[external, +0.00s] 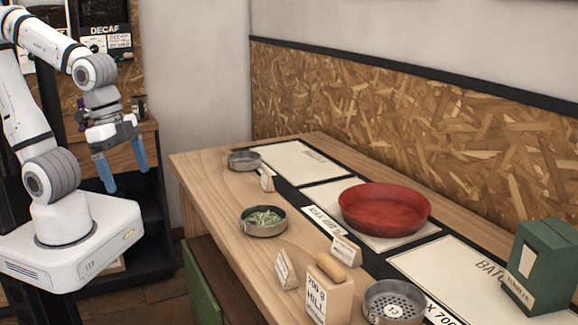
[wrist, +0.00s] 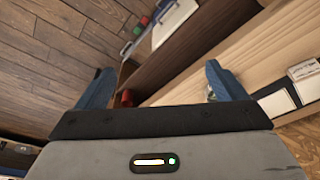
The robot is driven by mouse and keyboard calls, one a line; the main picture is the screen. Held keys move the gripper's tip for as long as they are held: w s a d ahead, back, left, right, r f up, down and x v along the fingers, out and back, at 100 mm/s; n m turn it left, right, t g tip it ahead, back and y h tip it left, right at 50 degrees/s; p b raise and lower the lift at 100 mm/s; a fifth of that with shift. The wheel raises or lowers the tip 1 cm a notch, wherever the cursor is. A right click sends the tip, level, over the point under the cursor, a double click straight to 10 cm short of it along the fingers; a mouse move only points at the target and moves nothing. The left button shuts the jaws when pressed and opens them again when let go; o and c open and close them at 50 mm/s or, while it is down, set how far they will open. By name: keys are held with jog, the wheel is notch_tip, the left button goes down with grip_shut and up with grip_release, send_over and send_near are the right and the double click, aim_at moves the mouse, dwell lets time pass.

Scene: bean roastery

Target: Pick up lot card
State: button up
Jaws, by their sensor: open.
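Several small white cards stand on the wooden table in the external view: one by the small metal tin (external: 267,180), one left of the bag (external: 285,270), and one in front of the red bowl (external: 345,248). Their print is too small to read, so I cannot tell which is the lot card. My gripper (external: 124,178) hangs left of the table, blue fingers apart and empty, well away from the cards. In the wrist view my gripper (wrist: 160,88) is open over floor and shelf edges.
The table (external: 212,190) also holds a red bowl (external: 385,208), a tin of green beans (external: 263,221), a metal tin (external: 244,160), a perforated tin (external: 393,302), a labelled bag (external: 328,290) and a green box (external: 543,267). A green chair back (external: 199,285) stands at its near side.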

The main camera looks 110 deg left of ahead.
jog(key=w+a+r+n, duration=0.2)
jog(key=w+a, duration=0.5)
jog(key=w, duration=0.2)
jog(key=n+g+p, duration=0.2)
jog(key=n+g, duration=0.1)
jog(key=n, duration=0.2)
send_over(267, 172)
notch_tip(267, 172, down, 10)
jog(key=shift+a+r, duration=0.1)
jog(key=shift+a, duration=0.05)
jog(key=f+p, duration=0.1)
jog(key=f, duration=0.6)
jog(key=shift+d+f+p, duration=0.2)
jog(key=shift+f+p, duration=0.1)
jog(key=shift+p, duration=0.05)
jog(key=shift+c, duration=0.3)
jog(key=c, duration=1)
